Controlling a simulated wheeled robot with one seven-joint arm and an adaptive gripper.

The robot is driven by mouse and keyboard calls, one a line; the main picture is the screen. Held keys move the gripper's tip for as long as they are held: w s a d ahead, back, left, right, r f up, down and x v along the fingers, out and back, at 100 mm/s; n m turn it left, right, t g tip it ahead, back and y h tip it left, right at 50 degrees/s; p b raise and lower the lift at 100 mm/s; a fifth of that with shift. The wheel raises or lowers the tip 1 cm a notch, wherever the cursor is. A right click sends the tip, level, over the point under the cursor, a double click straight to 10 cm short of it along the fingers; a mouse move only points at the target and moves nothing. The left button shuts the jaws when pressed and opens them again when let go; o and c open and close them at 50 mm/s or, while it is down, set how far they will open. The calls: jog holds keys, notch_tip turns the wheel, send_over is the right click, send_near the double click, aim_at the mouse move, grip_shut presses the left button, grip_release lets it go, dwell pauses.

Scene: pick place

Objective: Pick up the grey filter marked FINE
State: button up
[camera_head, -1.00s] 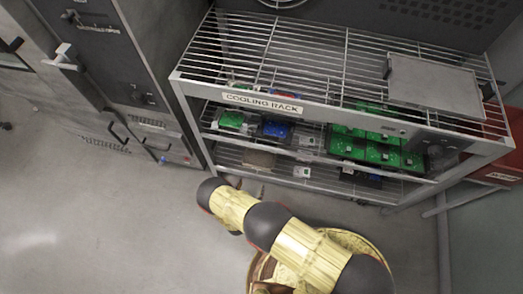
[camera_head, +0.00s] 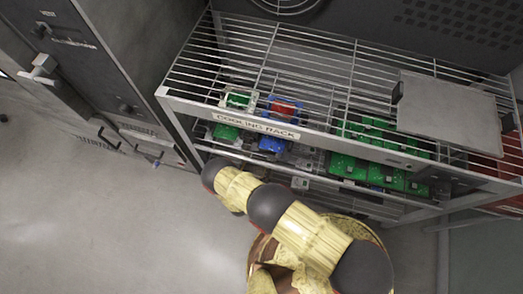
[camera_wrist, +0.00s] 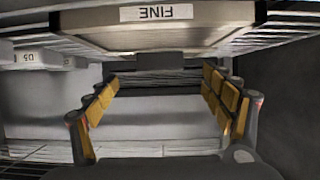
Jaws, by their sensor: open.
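The grey filter (camera_wrist: 190,35) shows at the top of the wrist view. Its white FINE label (camera_wrist: 157,12) appears upside down, and a dark block (camera_wrist: 160,61) sits at its edge facing the fingers. My gripper (camera_wrist: 160,84) is open, with yellow pads on both fingers and nothing between them. The filter lies above the fingers in the picture, apart from the pads as far as I can tell. In the head view no FINE label can be read, and my gripper is hidden beyond the arm at the rack's front.
The wire cooling rack (camera_head: 262,126) holds green boards (camera_head: 348,167) and a blue part (camera_head: 271,143) below its top. A flat grey plate (camera_head: 450,112) lies on top at right. White pieces (camera_wrist: 28,56) show left of the filter. Open floor (camera_head: 90,220) lies at left.

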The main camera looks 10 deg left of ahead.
jog(key=b+x, duration=0.3)
jog(key=x, duration=0.4)
jog(key=shift+w+r, duration=0.1)
jog(key=shift+w, duration=0.4)
jog(key=c, duration=0.4)
jog(key=c, duration=0.9)
jog(key=shift+r, duration=0.1)
jog(key=shift+c, duration=0.2)
